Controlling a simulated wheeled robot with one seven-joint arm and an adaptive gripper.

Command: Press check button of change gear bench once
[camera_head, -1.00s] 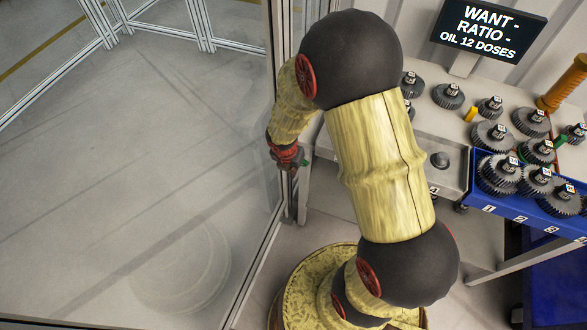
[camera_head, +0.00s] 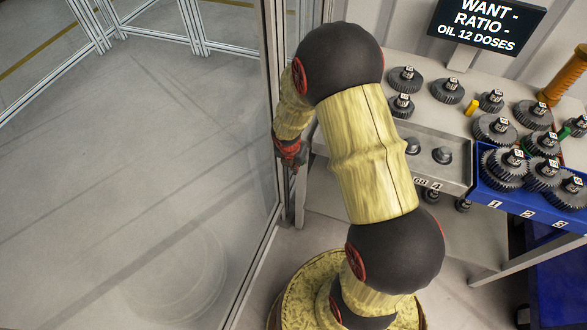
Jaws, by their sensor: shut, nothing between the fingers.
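The change gear bench (camera_head: 320,137) stands at the right, partly behind my arm. A dark display (camera_head: 487,24) at its back reads "WANT - RATIO - OIL 12 DOSES". A grey metal panel (camera_head: 458,178) at its front edge carries dark posts (camera_head: 442,155), with labels that seem to read "68" and "4" below. I cannot pick out a check button; my arm hides part of the bench. My gripper (camera_head: 291,166) is small and partly hidden at the far end of my arm, by the bench's left end. It is shut and empty, apart from the bench parts.
Several dark gears (camera_head: 447,90) stand on the bench top. A blue rack (camera_head: 482,190) with numbered slots holds more gears at the right. An orange-handled tool (camera_head: 565,75) stands behind it. A clear panel with a metal frame (camera_head: 270,100) runs close along my arm's left side.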

